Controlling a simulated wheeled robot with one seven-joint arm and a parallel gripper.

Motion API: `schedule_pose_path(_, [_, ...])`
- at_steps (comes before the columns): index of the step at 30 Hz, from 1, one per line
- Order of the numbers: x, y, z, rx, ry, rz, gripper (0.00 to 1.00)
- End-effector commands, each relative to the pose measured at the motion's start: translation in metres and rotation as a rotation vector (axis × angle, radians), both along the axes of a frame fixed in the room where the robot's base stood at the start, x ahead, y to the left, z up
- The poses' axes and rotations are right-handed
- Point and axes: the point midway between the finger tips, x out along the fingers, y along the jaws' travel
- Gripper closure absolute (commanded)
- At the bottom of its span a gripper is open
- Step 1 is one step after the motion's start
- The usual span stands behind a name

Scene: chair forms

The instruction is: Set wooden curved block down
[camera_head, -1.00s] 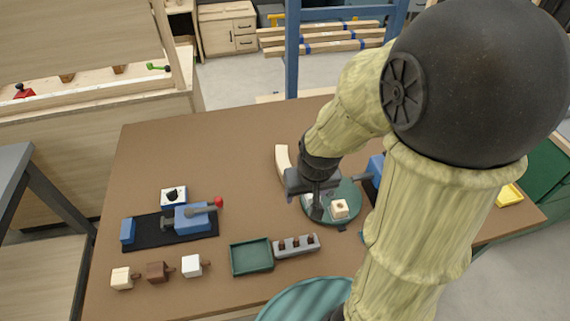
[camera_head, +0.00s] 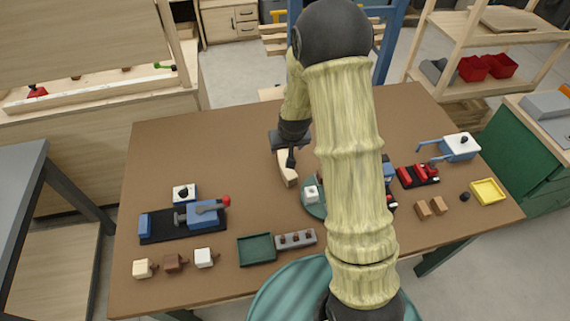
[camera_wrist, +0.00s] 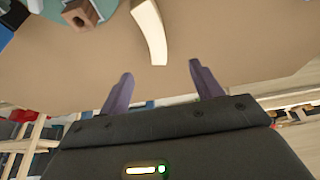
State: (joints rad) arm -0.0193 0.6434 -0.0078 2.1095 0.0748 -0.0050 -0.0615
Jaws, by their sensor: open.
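The wooden curved block (camera_head: 288,171) is pale and arc-shaped. It lies on the brown table, just left of the round green plate (camera_head: 309,208). My gripper (camera_head: 291,163) is over the block's far end and partly covers it. In the wrist view the curved block (camera_wrist: 150,30) runs down from the top edge, its near end lying between the lines of my two fingers. My gripper (camera_wrist: 160,70) is open with nothing held between the fingertips. I cannot tell how high the fingers are above the block.
A white block (camera_head: 311,194) stands on the green plate. A blue vise (camera_head: 205,214), a green tray (camera_head: 256,249) and a grey holder (camera_head: 295,239) are on the left and front. Red clamps (camera_head: 415,174) and a yellow tray (camera_head: 488,191) are at right. The table's back left is clear.

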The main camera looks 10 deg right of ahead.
Motion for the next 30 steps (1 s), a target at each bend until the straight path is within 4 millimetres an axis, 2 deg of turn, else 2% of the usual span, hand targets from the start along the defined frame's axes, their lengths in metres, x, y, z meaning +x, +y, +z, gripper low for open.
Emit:
schedule_pose_path(5, [0.003,-0.003,-0.010,0.000,0.004,-0.004,0.35])
schedule_pose_path(30, [0.043,-0.001,-0.105,0.000,0.002,-0.001,0.35])
